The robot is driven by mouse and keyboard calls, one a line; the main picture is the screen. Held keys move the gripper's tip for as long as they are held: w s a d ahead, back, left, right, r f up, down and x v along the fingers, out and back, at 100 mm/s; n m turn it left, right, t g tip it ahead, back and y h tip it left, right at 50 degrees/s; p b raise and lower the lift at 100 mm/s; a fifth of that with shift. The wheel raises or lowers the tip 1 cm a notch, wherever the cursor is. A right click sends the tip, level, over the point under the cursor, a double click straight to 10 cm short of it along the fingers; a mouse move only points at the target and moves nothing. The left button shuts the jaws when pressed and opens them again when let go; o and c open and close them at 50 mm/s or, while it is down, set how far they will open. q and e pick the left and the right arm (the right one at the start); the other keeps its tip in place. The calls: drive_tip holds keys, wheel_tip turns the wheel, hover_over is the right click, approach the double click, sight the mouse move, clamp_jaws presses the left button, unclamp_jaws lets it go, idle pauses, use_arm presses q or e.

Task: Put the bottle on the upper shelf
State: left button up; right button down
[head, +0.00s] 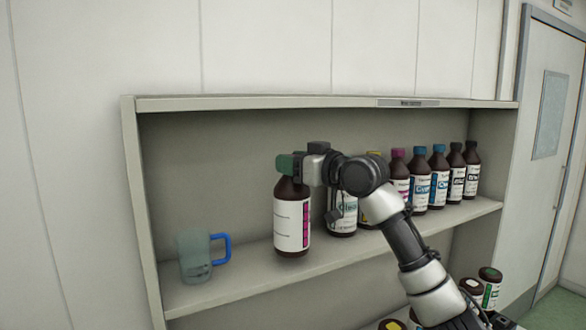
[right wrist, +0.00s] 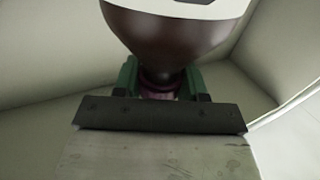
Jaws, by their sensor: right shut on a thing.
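A brown bottle with a white label and a magenta stripe (head: 292,222) is upright at the upper shelf (head: 256,262), left of the row of bottles. My right gripper (head: 290,165) is shut on its neck and hides the cap. In the right wrist view the same bottle (right wrist: 170,32) sits between the green fingers of my right gripper (right wrist: 160,82). Its base appears to be at the shelf surface, but I cannot tell whether it touches. My left gripper is not in view.
A clear mug with a blue handle (head: 196,256) stands to the left on the shelf. Several brown bottles (head: 438,180) stand in a row to the right, partly behind my arm. More bottles (head: 488,290) are lower down. Bare shelf lies between mug and held bottle.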

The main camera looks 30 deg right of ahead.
drive_tip(key=shift+d+f, duration=0.1)
drive_tip(key=shift+f, duration=0.95)
drive_tip(key=c, duration=0.6)
unclamp_jaws()
drive_tip(key=shift+f, duration=0.15)
drive_tip(key=shift+s, duration=0.1)
drive_tip(key=b+v, duration=0.5)
drive_tip(key=v, duration=0.7)
